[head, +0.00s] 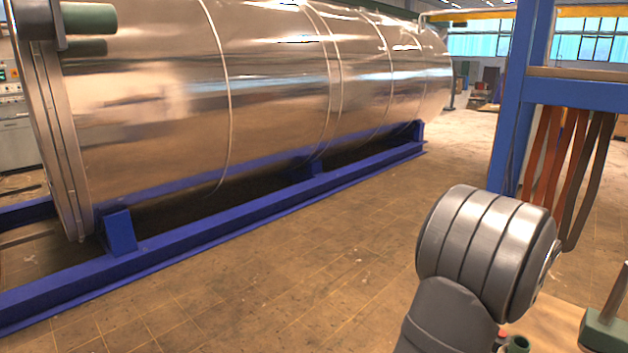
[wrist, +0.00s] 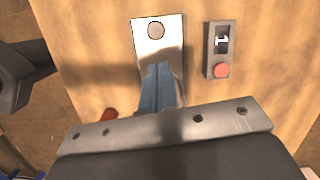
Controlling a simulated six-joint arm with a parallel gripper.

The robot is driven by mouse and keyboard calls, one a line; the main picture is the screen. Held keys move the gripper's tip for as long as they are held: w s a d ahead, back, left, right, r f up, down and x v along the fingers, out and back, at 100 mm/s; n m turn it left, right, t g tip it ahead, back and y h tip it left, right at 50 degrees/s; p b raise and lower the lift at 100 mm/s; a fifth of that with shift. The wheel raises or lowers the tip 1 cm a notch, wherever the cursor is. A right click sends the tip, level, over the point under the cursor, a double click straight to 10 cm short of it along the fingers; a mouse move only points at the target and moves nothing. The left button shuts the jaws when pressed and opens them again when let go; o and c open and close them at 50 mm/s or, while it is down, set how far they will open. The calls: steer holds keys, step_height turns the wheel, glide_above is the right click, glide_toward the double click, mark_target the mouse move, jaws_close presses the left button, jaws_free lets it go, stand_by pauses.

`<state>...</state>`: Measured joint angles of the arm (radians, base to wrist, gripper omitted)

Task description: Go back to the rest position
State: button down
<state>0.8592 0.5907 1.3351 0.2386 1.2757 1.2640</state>
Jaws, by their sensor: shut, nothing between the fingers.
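My gripper (wrist: 158,72) shows in the wrist view as two blue-grey fingers, shut together with nothing between them. It points over a wooden surface (wrist: 90,65). A shiny metal plate (wrist: 155,30) with a round spot near its far end lies beyond and partly behind the fingertips. I cannot tell how high the fingers are above it. In the head view only a grey rounded part of my arm shows at the lower right; my gripper is out of that view.
A red object (wrist: 109,114) lies left of the fingers. A large metal cylinder (head: 270,100) rests on a blue frame (head: 230,219). A blue post (head: 517,110) stands behind my arm. Floor between is clear.

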steer(key=x, duration=0.8)
steer(key=shift+s+d, duration=0.2)
steer(key=shift+s, duration=0.1)
steer(key=c, duration=2.2)
jaws_free()
